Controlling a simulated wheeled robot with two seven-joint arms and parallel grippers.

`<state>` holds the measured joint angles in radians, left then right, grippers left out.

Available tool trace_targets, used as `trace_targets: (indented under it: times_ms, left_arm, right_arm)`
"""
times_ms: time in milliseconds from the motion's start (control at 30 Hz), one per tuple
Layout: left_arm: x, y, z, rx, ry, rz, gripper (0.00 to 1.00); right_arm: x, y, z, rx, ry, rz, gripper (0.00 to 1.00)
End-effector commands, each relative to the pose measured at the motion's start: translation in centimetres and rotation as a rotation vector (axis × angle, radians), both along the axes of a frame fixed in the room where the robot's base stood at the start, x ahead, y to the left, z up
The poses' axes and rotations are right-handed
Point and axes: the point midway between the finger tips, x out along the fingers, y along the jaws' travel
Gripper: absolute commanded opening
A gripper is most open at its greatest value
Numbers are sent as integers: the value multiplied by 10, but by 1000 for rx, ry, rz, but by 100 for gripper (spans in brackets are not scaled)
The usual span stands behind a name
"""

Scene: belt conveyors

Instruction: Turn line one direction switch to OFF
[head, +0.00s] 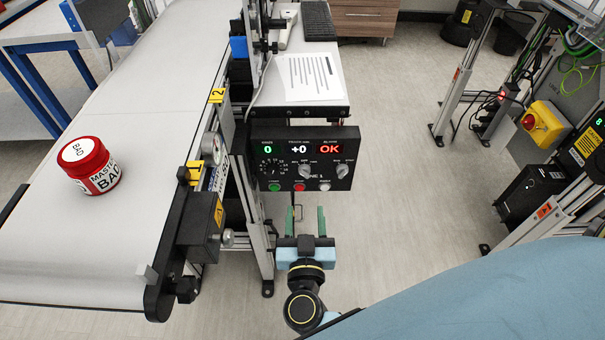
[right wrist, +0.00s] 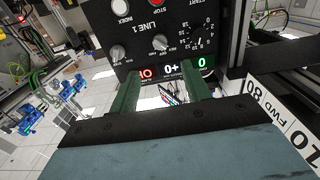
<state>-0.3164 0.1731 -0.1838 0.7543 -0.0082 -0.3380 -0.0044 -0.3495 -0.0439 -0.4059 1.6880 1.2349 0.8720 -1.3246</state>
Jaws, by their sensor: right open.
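The black line 1 control panel (head: 256,178) hangs on the conveyor frame and shows upside down in the right wrist view (right wrist: 140,22). Its middle grey knob (head: 305,171) looks like the direction switch; it also shows in the right wrist view (right wrist: 160,42). Its setting is too small to read. A second grey knob (head: 342,171) sits beside it, with a round speed dial (head: 270,170) at the left. My right gripper (head: 307,213) is open and empty below the panel, apart from the knobs; its green fingers show in the right wrist view (right wrist: 163,82). My left gripper is not in view.
Green (head: 274,187), red (head: 299,187) and white (head: 324,187) buttons line the panel's lower edge. The white conveyor belt (head: 140,120) carries a red-and-white jar (head: 91,166). A shelf with paper (head: 302,78) is above the panel.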

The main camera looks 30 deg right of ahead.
Motion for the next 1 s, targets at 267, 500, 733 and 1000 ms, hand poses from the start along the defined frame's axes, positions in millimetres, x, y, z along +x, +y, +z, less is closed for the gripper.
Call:
trace_targets:
  times_ms: [267, 500, 733, 1000]
  left_arm:
    - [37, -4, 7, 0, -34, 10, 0]
    - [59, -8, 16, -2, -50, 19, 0]
    - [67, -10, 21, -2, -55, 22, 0]
    - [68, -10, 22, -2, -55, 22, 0]
  right_arm:
    - [55, -26, -1, -3, -5, 2, 48]
    - [90, -43, -1, -2, -2, 3, 48]
    - [101, -49, 0, -2, -1, 3, 48]
    - [101, -49, 0, -1, 0, 3, 44]
